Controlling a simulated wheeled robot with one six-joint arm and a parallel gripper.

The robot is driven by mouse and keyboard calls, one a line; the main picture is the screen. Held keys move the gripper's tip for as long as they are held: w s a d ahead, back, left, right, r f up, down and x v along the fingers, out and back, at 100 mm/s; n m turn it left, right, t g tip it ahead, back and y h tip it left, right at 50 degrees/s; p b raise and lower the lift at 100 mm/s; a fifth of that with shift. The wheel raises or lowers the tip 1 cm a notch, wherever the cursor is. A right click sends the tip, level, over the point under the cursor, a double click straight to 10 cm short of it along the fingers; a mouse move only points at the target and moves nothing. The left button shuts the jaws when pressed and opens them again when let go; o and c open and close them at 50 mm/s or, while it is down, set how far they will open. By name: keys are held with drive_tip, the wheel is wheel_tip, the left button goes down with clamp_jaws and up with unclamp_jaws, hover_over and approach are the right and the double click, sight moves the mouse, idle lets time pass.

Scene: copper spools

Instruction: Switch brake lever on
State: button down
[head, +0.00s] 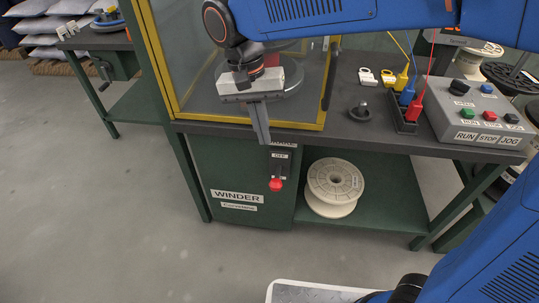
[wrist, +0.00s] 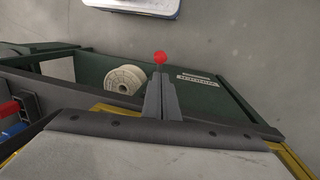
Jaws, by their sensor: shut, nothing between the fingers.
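The brake lever (head: 276,184) has a red knob and sits on a dark plate on the front of the green winder cabinet, under the bench top. The knob is at the lower end of the plate, below an "OFF" label. My gripper (head: 264,138) points down in front of the bench edge, above the lever and slightly left of it. Its fingers are together and empty. In the wrist view the red knob (wrist: 160,57) shows just beyond the closed fingertips (wrist: 160,78). They look apart from the knob, but the exact gap is hard to tell.
A yellow-framed clear guard (head: 175,118) stands on the bench behind my gripper. A white spool (head: 334,187) lies on the lower shelf right of the cabinet. A RUN/STOP/JOG control box (head: 455,125) and colored tools in a black holder (head: 404,124) are at right. Floor at left is clear.

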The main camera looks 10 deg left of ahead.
sight(274, 181)
drive_tip(key=f, duration=0.4)
drive_tip(key=d+f, duration=0.1)
drive_tip(key=f, duration=0.4)
drive_tip(key=d+f, duration=0.1)
drive_tip(key=f, duration=0.3)
drive_tip(key=shift+s+d+f, duration=0.15)
drive_tip(key=shift+s+d, duration=0.1)
drive_tip(key=shift+s, duration=0.1)
